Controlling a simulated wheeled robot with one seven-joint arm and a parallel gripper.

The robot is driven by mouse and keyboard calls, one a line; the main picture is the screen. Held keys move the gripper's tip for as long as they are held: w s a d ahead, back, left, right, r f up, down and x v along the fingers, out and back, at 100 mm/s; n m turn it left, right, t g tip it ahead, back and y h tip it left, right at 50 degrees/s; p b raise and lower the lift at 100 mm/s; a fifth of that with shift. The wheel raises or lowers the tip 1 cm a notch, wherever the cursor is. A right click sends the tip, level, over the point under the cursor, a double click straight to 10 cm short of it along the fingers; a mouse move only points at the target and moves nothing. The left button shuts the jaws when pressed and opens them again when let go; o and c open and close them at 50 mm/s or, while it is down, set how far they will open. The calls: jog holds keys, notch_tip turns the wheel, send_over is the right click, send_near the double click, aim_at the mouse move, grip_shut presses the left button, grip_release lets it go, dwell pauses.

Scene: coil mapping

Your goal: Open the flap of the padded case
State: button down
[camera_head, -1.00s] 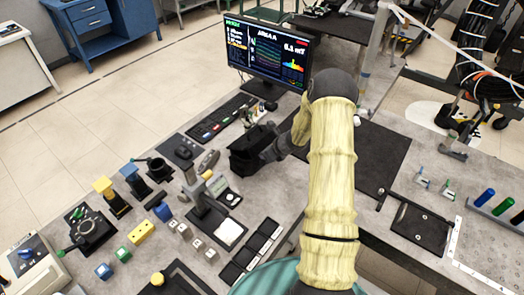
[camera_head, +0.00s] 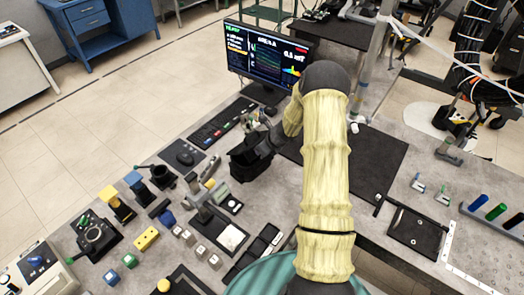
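A black, box-like object (camera_head: 244,164) stands on the grey bench between the keyboard and the dark mat. It looks like the padded case, but its flap cannot be made out clearly. My gripper (camera_head: 264,148) is at the right side of the case, close to it and apparently touching it. The gripper is dark against the dark case, so its fingers cannot be told apart. My pale yellow sleeved arm comes up from the bottom of the picture and hides the bench behind it.
A monitor (camera_head: 267,58) and keyboard (camera_head: 222,123) stand behind the case. A microscope-like stand (camera_head: 197,203) and small coloured blocks (camera_head: 146,238) crowd the left.

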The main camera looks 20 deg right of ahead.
jog(key=shift+w, duration=0.15)
jog(key=shift+s+a, duration=0.2)
jog(key=shift+a, duration=0.05)
jog(key=shift+d+r, duration=0.1)
jog(key=shift+d, duration=0.1)
dwell(0.7)
jog(key=shift+f, duration=0.2)
dwell(0.4)
